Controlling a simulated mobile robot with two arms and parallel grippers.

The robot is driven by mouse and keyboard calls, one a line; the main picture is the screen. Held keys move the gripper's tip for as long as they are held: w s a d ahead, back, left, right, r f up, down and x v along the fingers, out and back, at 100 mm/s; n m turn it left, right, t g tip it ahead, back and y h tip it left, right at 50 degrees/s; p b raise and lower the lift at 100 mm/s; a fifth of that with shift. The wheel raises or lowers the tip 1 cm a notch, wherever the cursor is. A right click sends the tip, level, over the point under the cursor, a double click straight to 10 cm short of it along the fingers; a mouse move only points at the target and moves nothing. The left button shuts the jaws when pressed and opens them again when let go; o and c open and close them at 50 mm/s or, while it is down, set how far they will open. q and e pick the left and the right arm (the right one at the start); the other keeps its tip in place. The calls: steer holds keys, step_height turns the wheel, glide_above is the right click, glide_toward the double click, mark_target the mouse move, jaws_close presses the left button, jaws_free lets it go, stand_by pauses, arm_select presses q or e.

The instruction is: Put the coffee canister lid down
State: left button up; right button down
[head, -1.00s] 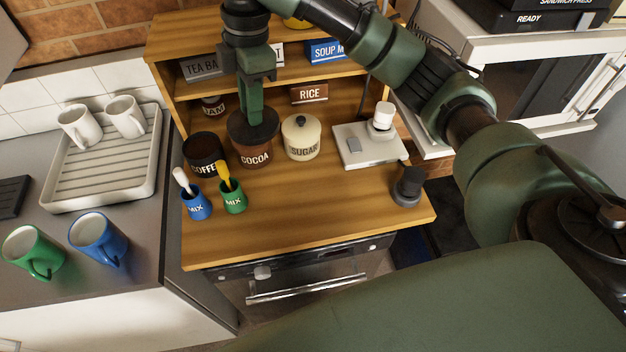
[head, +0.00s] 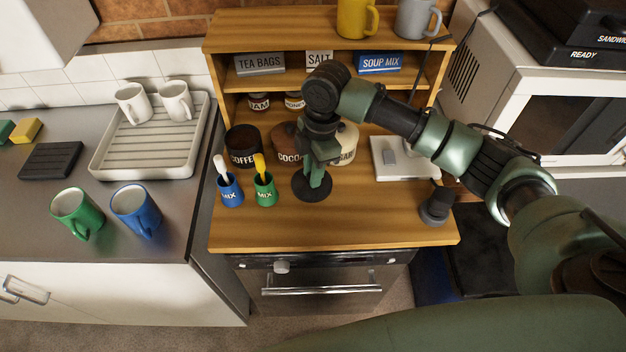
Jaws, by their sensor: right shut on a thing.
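The coffee canister (head: 243,152) is a dark, open-topped pot labelled COFFEE at the left of the wooden shelf unit's worktop. My right gripper (head: 318,180) is shut on the coffee canister lid (head: 312,190), a dark round disc. The lid is over the worktop (head: 350,225), in front of the cocoa and sugar canisters. I cannot tell whether it touches the wood. My left gripper is not in view.
The cocoa canister (head: 286,150) and sugar canister (head: 347,148) stand behind my gripper, partly hidden. Blue (head: 229,190) and green (head: 265,191) MIX cups stand to the left. A pale scale (head: 395,168) and a dark knobbed object (head: 437,207) stand right. The front worktop is clear.

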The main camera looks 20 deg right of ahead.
step_height(320, 180, down, 4)
steer(key=shift+r+p, duration=0.25)
steer(key=shift+p, duration=0.05)
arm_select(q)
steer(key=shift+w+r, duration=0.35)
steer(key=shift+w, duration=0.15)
arm_select(e)
steer(key=shift+f, duration=0.45)
steer(key=c, duration=1.2)
jaws_free()
steer(key=shift+f, duration=0.1)
steer(key=shift+c, duration=0.2)
arm_select(q)
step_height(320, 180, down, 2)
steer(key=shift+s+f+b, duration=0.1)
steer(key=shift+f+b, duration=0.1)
steer(key=shift+b, duration=1)
arm_select(e)
step_height(320, 180, up, 12)
steer(key=d, duration=0.1)
steer(key=shift+d, duration=0.2)
steer(key=shift+w, duration=0.1)
